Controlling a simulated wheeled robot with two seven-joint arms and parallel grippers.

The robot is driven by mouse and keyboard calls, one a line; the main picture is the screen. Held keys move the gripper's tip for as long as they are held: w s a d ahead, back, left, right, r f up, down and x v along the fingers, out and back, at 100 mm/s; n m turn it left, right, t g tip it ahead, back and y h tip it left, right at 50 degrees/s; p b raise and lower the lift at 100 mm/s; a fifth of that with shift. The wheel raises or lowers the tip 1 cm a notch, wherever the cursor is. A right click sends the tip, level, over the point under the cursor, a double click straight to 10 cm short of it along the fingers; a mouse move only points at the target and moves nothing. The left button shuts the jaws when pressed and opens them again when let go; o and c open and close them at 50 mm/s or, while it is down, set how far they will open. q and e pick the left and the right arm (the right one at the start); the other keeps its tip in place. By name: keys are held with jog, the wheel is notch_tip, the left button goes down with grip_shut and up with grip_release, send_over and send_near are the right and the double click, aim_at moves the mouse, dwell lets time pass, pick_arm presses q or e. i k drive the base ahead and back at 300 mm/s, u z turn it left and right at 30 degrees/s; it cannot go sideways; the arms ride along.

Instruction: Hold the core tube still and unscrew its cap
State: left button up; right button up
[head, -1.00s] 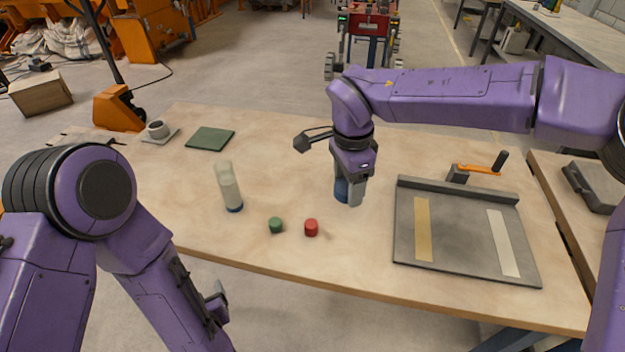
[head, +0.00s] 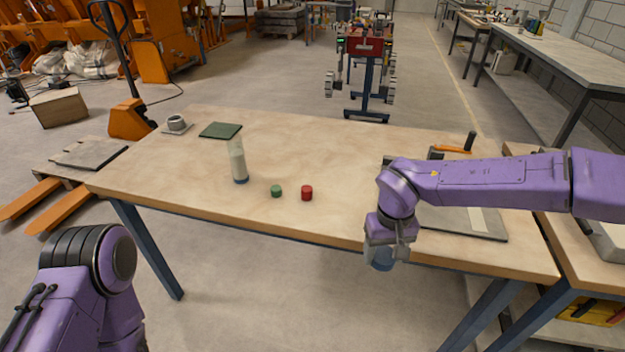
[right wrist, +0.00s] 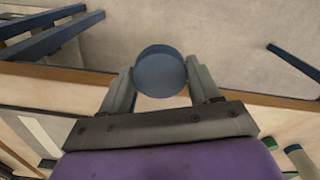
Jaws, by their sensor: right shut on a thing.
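A pale core tube (head: 238,160) with a blue lower end stands upright on the left part of the table. My right gripper (head: 384,250) is shut on a blue round piece (head: 380,262), held over the table's front edge. The right wrist view shows the piece's flat blue face (right wrist: 161,72) between the two fingers. Whether it is a cap alone or the end of a tube cannot be told. A green cap (head: 276,191) and a red cap (head: 307,193) lie loose right of the standing tube. My left arm shows at the lower left, its gripper out of frame.
A wooden table (head: 200,190) spans the middle. A grey tray (head: 490,224) is partly hidden behind my right arm. A green mat (head: 220,130) and a small grey ring-like part (head: 177,123) lie at the back left. The table's middle is clear.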

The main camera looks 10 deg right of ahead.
aim_at(234, 143)
jog(key=z, duration=0.05)
jog(key=k, duration=0.4)
jog(key=u, duration=0.8)
jog(key=i, duration=1.55)
jog(key=z, duration=0.7)
jog(key=i, duration=0.65)
jog(key=z, duration=0.25)
